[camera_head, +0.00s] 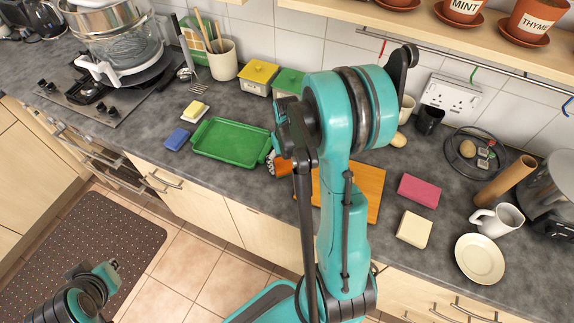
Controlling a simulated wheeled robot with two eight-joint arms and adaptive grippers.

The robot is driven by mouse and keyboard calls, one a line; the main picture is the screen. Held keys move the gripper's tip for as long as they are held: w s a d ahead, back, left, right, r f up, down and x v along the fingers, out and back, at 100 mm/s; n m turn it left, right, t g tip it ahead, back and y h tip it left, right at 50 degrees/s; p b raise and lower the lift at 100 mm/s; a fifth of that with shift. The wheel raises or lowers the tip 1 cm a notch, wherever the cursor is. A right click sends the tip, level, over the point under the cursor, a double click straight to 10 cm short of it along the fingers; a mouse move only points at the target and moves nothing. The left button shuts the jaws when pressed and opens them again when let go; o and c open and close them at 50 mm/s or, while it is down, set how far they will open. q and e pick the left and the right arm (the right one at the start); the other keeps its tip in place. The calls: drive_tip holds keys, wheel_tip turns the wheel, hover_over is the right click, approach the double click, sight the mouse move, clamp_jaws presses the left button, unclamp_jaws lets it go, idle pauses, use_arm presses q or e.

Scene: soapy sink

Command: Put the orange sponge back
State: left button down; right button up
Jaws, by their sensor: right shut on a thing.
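The orange sponge (283,168) shows as a small orange patch at the right end of the green tray, partly hidden behind my right arm. My right gripper (273,160) is mostly hidden by the same arm; the little that shows is against the sponge, and it is shut on it. I cannot tell whether the sponge touches the counter. Only links of my left arm show at the lower left; its gripper fingers are not visible.
A green tray (232,139) lies left of the sponge, and a wooden board (366,188) lies right. A blue sponge (176,139), pink sponge (419,190), cream sponge (414,229), saucer (480,258) and white mug (498,219) are on the counter. Lidded yellow (257,77) and green boxes stand behind.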

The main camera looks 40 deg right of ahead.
drive_tip(key=shift+f, duration=0.2)
drive_tip(key=o, duration=1.2)
